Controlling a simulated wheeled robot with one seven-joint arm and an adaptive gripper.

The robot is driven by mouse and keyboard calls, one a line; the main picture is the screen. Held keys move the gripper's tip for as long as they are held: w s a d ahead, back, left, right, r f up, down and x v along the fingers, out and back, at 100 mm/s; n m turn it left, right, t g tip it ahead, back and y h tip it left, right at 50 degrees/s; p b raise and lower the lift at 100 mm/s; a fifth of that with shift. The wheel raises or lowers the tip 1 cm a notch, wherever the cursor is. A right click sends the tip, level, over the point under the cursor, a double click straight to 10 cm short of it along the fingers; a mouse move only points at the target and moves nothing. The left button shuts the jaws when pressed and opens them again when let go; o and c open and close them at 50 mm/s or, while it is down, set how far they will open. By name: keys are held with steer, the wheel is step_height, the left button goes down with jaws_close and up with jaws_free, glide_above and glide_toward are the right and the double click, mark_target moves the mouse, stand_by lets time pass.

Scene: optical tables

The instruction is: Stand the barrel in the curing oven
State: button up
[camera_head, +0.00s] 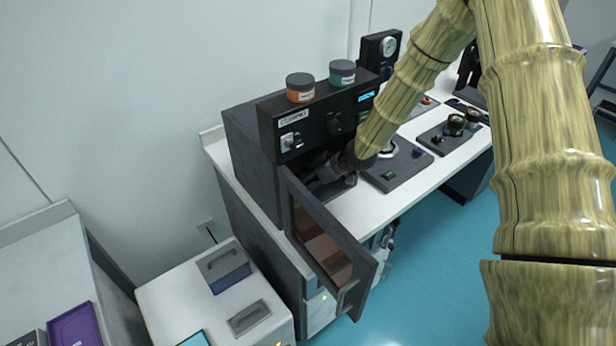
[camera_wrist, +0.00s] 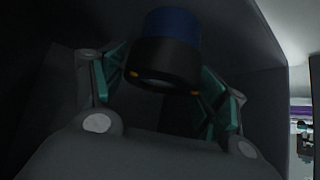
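The curing oven (camera_head: 252,150) is a dark box on the bench, its door (camera_head: 325,245) swung open towards the front. My gripper (camera_head: 335,168) reaches into the oven mouth from the right; in the head view the arm and oven hide most of it. In the wrist view my gripper (camera_wrist: 165,85) has its teal-padded fingers on both sides of the barrel (camera_wrist: 168,50), close against it. The barrel is a short cylinder, blue and black. It is inside the dark oven; whether its base touches the oven floor cannot be seen.
An orange-labelled jar (camera_head: 300,88) and a teal-labelled jar (camera_head: 342,72) stand on the oven top. The open door sticks out beside the bench front. A dark plate with fittings (camera_head: 397,165) lies right of the oven. A low cabinet (camera_head: 180,300) carries small boxes.

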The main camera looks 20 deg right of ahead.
steer(key=shift+o, duration=0.2)
steer(key=shift+r, duration=0.15)
steer(key=b+v, duration=0.1)
steer(key=v, duration=1.1)
stand_by(1.4)
